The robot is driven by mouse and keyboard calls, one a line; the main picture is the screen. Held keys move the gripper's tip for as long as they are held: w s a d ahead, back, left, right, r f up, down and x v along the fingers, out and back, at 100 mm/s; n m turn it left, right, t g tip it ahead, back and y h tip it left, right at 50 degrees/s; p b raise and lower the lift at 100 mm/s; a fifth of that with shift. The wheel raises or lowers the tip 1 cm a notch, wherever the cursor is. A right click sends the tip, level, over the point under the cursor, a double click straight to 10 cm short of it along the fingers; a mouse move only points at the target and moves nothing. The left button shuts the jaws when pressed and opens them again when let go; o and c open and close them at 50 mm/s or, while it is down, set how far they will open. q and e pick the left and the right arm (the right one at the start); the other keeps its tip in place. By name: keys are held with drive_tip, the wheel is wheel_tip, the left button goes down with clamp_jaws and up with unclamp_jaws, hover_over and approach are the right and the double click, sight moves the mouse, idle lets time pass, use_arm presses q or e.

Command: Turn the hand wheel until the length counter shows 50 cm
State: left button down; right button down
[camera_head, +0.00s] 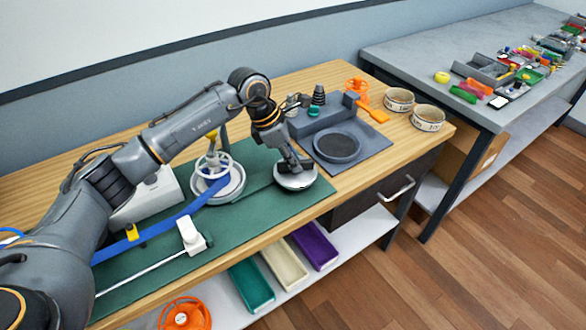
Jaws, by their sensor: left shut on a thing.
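My left gripper (293,163) reaches down from above and is shut on the round white hand wheel (297,181) at the right part of the green mat. The fingers cover part of the wheel, so the exact grip is hard to see. A blue strap (178,217) with a yellow clip (132,232) runs from the lower left to a white spool (231,187). A grey-white box (152,201) stands behind the strap, partly hidden by my arm. I cannot make out a length counter reading. My right gripper is out of view.
A white slider block (192,236) stands on the green mat (245,212). A grey tray with a round dark pad (337,146), orange tools (372,112) and two bowls (398,99) stand to the right. Coloured bins (251,285) lie on the shelf below.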

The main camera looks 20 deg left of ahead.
use_arm(q)
drive_tip(key=m+b, duration=0.1)
drive_tip(key=m+g+b, duration=0.1)
drive_tip(key=m+b, duration=0.1)
drive_tip(key=shift+w+f+m, duration=0.15)
drive_tip(key=shift+f+m, duration=0.05)
drive_tip(key=shift+m, duration=0.1)
drive_tip(key=shift+r+m+g+b, duration=0.15)
drive_tip(key=shift+m+g+b, duration=0.8)
drive_tip(key=shift+m, duration=0.95)
drive_tip(key=c, duration=1.3)
unclamp_jaws()
drive_tip(key=shift+r, duration=0.1)
drive_tip(key=v, duration=1.2)
drive_tip(key=shift+w+a, duration=0.1)
